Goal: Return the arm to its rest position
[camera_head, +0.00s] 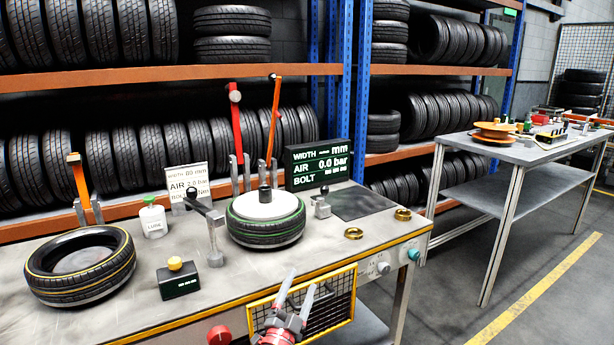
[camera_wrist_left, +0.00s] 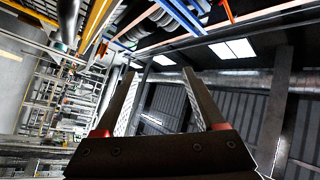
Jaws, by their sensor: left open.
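My left gripper (camera_head: 296,294) shows at the bottom of the head view, in front of the workbench's front edge, by the wire mesh panel. Its two fingers point up and are apart, with nothing between them. In the left wrist view the gripper (camera_wrist_left: 160,85) is also open and empty, its fingers spread toward the ceiling and shelves. My right gripper is not in either view.
The workbench (camera_head: 125,318) holds a yellow-striped tyre (camera_head: 80,263), a green-striped tyre (camera_head: 265,230) on a stand, a white bottle (camera_head: 153,220), a black box (camera_head: 178,281) and brass rings (camera_head: 353,233). A second table (camera_head: 530,150) stands right. Tyre racks (camera_head: 170,82) line the back.

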